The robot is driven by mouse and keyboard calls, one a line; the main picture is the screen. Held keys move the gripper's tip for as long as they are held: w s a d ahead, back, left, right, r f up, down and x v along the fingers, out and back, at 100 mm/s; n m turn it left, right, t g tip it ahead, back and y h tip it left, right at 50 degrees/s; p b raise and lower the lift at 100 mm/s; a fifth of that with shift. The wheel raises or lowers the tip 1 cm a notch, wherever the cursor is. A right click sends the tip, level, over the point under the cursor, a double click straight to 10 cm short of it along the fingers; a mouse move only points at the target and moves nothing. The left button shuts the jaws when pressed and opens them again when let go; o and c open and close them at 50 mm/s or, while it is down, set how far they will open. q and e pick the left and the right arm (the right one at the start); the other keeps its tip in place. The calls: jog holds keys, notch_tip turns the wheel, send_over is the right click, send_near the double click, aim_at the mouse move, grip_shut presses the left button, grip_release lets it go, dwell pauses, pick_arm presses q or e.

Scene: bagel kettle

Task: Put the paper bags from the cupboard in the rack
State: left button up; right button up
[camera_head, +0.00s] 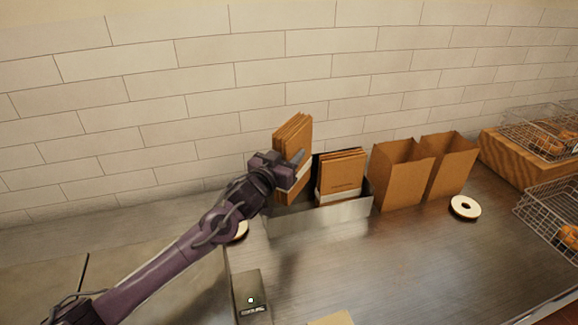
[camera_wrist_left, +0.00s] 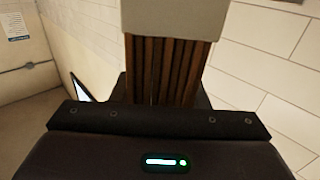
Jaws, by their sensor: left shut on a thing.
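My left gripper (camera_head: 289,168) is shut on a bundle of folded brown paper bags (camera_head: 294,130) with a pale band around it. The bundle stands nearly upright at the left part of the metal rack (camera_head: 322,210). Its lower end is close to the rack's rim, and I cannot tell if it rests inside. In the left wrist view the brown layers of the held bundle (camera_wrist_left: 168,70) and its pale band (camera_wrist_left: 175,17) rise beyond the gripper's dark body. A second banded bundle (camera_head: 341,170) sits in the rack's right part, beside a dark divider. My right gripper is not in view.
Two open paper bags (camera_head: 398,175) stand right of the rack. A white ring (camera_head: 465,206) lies on the metal counter (camera_head: 410,260). Wire baskets (camera_head: 545,130) with orange-brown food are at the right. A dark device (camera_head: 250,296) stands at the front left. A tiled wall is behind.

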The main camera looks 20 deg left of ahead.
pick_arm(q)
notch_tip(320, 180, down, 4)
jog(key=shift+f+p, duration=0.25)
jog(key=shift+p, duration=0.35)
jog(key=shift+f, duration=0.15)
jog(key=shift+f, duration=0.2)
jog(key=o, duration=1.2)
jog(key=shift+f, duration=0.1)
